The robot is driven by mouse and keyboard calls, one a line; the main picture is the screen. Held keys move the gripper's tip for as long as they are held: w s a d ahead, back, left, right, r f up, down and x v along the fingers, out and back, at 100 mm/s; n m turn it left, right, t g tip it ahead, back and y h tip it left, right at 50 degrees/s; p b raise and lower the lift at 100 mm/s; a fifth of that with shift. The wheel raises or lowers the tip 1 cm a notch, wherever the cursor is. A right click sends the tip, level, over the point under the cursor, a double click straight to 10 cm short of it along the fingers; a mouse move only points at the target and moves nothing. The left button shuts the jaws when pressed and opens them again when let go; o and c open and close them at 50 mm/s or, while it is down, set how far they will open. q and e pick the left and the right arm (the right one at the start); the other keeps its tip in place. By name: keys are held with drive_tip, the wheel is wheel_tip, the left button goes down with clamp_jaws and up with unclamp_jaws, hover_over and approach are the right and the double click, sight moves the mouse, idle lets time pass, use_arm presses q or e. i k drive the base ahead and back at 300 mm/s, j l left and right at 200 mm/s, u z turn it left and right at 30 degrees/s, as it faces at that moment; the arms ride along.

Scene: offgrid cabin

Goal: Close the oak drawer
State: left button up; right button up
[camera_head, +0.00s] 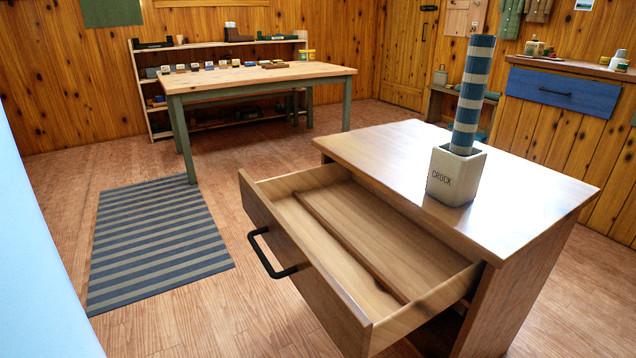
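The oak drawer (291,283) is pulled well out of the wooden cabinet (374,147) at the centre right. Its front panel faces the lower left and carries a black bar handle (266,256). The inside looks empty, with one lengthwise divider (351,243). Neither of my grippers shows in the head view.
A white crock (456,178) holding a tall blue-striped roll (472,95) stands on the cabinet top. A striped rug (152,239) lies on the floor to the left. A green-legged table (259,76) with small items stands behind. Floor before the drawer is clear.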

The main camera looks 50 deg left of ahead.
sight(372, 272)
drive_tip(key=u, duration=1.9)
